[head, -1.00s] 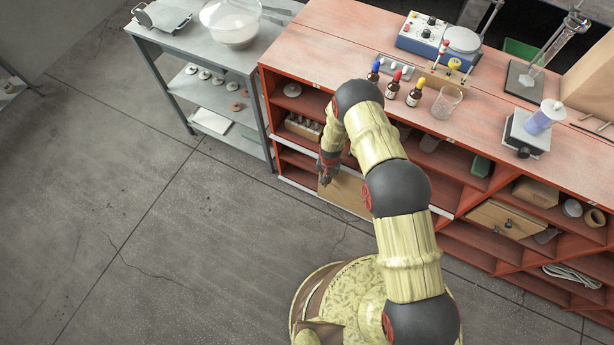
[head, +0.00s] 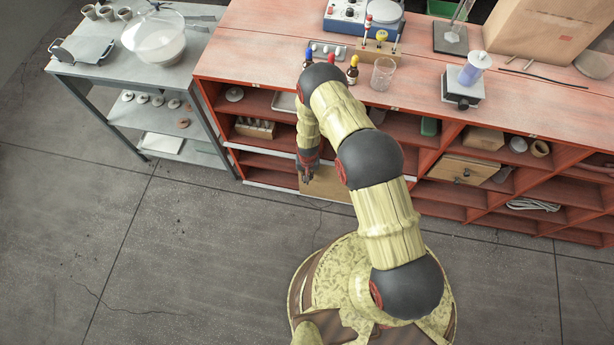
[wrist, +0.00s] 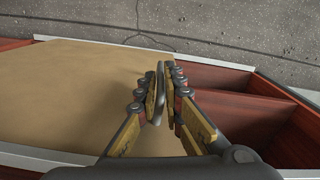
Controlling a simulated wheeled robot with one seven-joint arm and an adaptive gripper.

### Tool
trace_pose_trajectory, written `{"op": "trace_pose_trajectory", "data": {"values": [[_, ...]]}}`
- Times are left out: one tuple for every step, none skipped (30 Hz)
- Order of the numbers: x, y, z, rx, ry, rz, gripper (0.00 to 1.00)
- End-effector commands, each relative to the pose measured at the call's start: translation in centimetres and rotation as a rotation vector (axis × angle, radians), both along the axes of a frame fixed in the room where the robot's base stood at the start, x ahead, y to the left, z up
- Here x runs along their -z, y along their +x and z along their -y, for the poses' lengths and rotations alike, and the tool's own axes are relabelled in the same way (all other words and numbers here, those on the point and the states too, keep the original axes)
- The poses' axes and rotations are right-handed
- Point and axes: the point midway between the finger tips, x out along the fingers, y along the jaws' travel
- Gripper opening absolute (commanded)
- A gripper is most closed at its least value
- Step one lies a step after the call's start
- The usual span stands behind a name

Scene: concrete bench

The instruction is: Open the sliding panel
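The sliding panel (head: 329,186) is a flat tan board in the lower left bay of the red cabinet. It fills the left side of the wrist view (wrist: 75,85). A thin grey handle (wrist: 159,93) stands up near the panel's right edge in the wrist view. My gripper (wrist: 165,92) has its fingers on either side of this handle and looks shut on it. In the head view my gripper (head: 306,176) is at the panel's left edge. To the left of the panel there, the bay stands open. My arm hides part of the panel and cabinet.
A grey metal shelf table (head: 100,72) stands left of the cabinet. The cabinet top (head: 260,48) carries bottles, a beaker (head: 384,74) and instruments. A wooden drawer front (head: 462,170) lies further right. The grey floor (head: 180,255) in front is clear.

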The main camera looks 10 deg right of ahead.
Motion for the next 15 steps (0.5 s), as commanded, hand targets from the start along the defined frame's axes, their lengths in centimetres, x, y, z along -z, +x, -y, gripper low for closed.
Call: {"op": "trace_pose_trajectory", "data": {"values": [[0.01,-0.02,-0.01,0.0,0.0,0.0,0.13],[0.01,-0.02,-0.01,0.0,0.0,0.0,0.15],[0.02,-0.02,-0.01,0.0,0.0,0.0,0.17],[0.02,-0.02,-0.01,0.0,0.0,0.0,0.19],[0.03,-0.02,-0.01,0.0,0.0,0.0,0.21],[0.03,-0.02,-0.01,0.0,0.0,0.0,0.23],[0.04,-0.02,-0.01,0.0,0.0,0.0,0.25],[0.04,-0.02,-0.01,0.0,0.0,0.0,0.26],[0.05,-0.02,-0.01,0.001,0.0,0.0,0.26],[0.05,-0.02,-0.01,0.001,0.0,0.0,0.26],[0.05,-0.02,-0.01,0.001,0.0,0.0,0.26],[0.05,-0.02,-0.01,0.001,0.0,0.0,0.26],[0.06,-0.02,-0.01,0.001,0.0,0.0,0.26],[0.06,-0.02,-0.01,0.001,0.0,0.0,0.26],[0.04,-0.01,-0.02,0.001,0.0,0.0,0.26]]}}
